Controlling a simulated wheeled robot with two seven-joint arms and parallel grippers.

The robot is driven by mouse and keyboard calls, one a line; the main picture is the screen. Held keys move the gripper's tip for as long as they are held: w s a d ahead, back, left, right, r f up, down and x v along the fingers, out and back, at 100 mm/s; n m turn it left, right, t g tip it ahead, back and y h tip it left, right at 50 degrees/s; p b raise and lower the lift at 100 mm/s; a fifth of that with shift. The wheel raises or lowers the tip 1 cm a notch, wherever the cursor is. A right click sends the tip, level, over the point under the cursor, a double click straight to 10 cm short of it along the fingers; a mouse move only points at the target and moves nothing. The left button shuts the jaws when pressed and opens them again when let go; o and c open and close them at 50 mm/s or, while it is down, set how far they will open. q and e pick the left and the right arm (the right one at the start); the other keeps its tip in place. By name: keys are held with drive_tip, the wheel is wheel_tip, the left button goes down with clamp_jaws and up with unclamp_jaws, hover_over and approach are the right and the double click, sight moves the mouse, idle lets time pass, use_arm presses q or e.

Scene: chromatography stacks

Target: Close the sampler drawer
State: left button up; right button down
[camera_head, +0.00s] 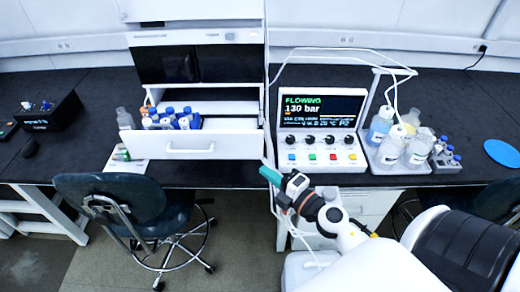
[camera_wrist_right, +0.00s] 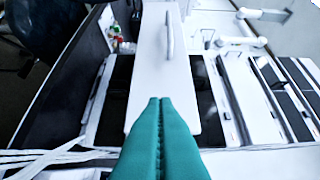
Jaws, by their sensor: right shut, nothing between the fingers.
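The sampler drawer (camera_head: 240,146) is pulled out of the white instrument stack in the head view. Its white front has a bar handle (camera_head: 191,149), and vials with blue caps (camera_head: 185,118) stand in it. My right gripper (camera_head: 270,175) has teal fingers shut and empty, in front of the bench and just right of and below the drawer front. In the right wrist view, my right gripper's closed fingers (camera_wrist_right: 160,105) overlap the lower part of a white panel with a handle (camera_wrist_right: 150,60), which looks like the drawer front. Contact cannot be told. My left gripper is out of view.
A control box with a lit screen (camera_head: 322,108) stands right of the stack, with bottles in a tray (camera_head: 388,168) beside it. A dark chair (camera_head: 115,200) stands before the bench at left. A clear bottle (camera_head: 124,118) stands by the drawer's left end.

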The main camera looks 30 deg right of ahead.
sight(249, 148)
drive_tip(key=w, duration=0.3)
drive_tip(key=w+d, duration=0.1)
drive_tip(key=w, duration=0.1)
drive_tip(key=shift+w+p, duration=0.35)
drive_tip(key=shift+p, duration=0.05)
drive_tip(key=shift+w+d, duration=0.3)
drive_tip(key=shift+w, duration=0.15)
